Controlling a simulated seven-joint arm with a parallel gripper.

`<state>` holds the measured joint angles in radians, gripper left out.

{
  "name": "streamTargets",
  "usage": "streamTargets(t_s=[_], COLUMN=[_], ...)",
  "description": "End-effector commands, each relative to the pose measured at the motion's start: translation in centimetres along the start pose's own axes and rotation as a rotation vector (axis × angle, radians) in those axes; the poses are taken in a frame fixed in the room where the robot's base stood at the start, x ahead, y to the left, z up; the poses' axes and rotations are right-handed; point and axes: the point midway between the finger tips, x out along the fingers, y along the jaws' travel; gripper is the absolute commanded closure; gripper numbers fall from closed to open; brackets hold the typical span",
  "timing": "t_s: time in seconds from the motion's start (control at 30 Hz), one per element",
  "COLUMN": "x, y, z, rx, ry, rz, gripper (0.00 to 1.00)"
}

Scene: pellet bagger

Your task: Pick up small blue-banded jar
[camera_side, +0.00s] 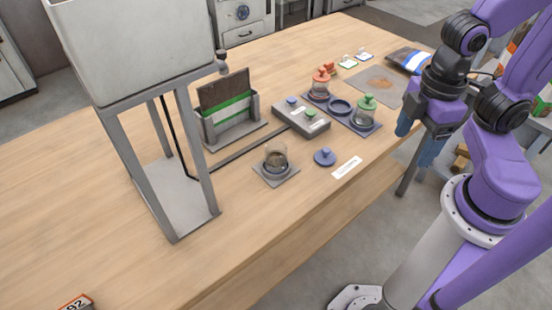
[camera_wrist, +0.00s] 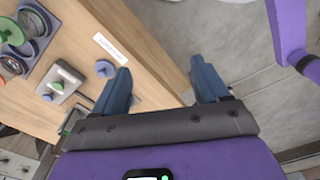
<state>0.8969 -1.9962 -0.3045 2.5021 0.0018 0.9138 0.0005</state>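A small clear open jar (camera_side: 276,159) stands upright on a square grey pad (camera_side: 263,173) in the side view. It has dark contents and a bluish-grey lower band. A blue knobbed lid (camera_side: 324,157) lies on the table to its right; it also shows in the wrist view (camera_wrist: 104,68). My gripper (camera_side: 418,138) is beyond the table's right edge, apart from the jar. Its two blue fingers (camera_wrist: 160,66) are spread wide with nothing between them. I cannot make out the jar in the wrist view, where the left finger may cover it.
A dark blue rack (camera_side: 341,107) holds a red-lidded jar (camera_side: 321,86) and a green-lidded jar (camera_side: 365,112), with an empty ring between. A grey box (camera_side: 299,117) with knobs and a white label (camera_side: 347,167) are nearby. A metal hopper frame (camera_side: 207,170) stands left.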

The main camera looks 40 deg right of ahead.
Motion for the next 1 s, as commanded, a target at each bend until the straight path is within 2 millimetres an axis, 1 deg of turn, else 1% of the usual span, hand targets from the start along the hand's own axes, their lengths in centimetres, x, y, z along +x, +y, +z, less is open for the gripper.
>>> streamTargets(t_s=[0.33, 0.47, 0.57, 0.67, 0.8, 1.0], x=[0.0, -0.2, -0.5, -0.7, -0.9, -0.9], y=[0.1, 0.7, 1.9, 3.4, 5.7, 9.1], z=[-0.1, -1.4, -3.5, -6.2, -9.7, -14.5], rx=[-0.003, -0.035, -0.091, -0.164, -0.269, -0.42], ry=[0.0, -0.003, -0.005, -0.009, -0.014, -0.02], rz=[0.0, 0.001, 0.002, 0.002, 0.002, 0.0], gripper=[0.13, 0.13, 0.13, 0.13, 0.13, 0.13])
